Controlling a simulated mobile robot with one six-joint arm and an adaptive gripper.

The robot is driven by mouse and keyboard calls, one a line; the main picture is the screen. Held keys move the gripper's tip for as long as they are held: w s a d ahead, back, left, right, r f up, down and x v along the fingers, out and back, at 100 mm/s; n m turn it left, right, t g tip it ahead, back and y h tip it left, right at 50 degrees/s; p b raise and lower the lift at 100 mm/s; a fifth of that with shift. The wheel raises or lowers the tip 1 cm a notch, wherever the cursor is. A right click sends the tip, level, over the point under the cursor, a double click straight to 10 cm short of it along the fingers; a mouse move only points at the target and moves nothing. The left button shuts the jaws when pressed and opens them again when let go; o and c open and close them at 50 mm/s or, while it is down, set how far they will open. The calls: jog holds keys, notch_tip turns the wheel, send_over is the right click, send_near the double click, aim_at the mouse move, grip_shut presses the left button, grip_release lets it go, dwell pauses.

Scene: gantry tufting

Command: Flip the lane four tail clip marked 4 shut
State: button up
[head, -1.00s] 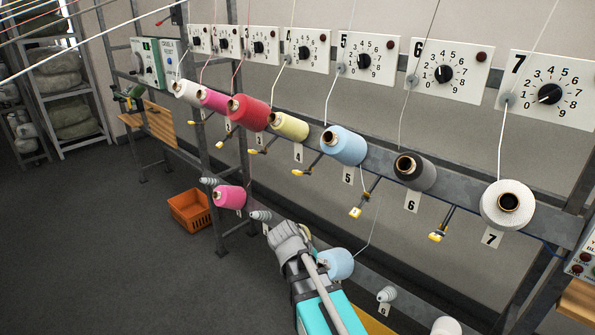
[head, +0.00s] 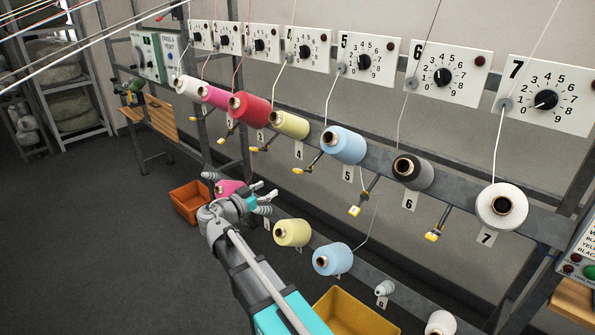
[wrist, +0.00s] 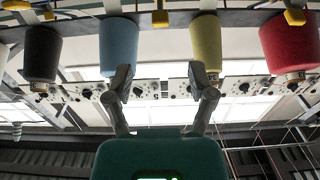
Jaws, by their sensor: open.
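A yellow tail clip (head: 298,170) hangs on a short stem from the rail between the yellow cone (head: 289,125) and the blue cone (head: 343,145), beside the label 4 (head: 298,152). Its number is too small to read, and I cannot tell whether it is open or shut. In the wrist view a yellow clip (wrist: 160,14) shows at the top between the blue cone (wrist: 119,45) and the yellow cone (wrist: 206,42). My gripper (head: 267,203) is open and empty, below and left of the clip and apart from it. Its two spread fingers (wrist: 165,82) show in the wrist view.
Lower cones, yellow (head: 292,232) and blue (head: 332,259), stand close right of my gripper; a pink cone (head: 228,187) is partly behind it. More clips (head: 354,211) jut from the upper rail. A yellow bin (head: 355,312) and an orange crate (head: 190,200) sit low.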

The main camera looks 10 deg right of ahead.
aim_at(298, 169)
jog(key=shift+d, duration=0.1)
dwell(0.3)
jog(key=x, duration=1.3)
jog(key=shift+w+d, duration=0.3)
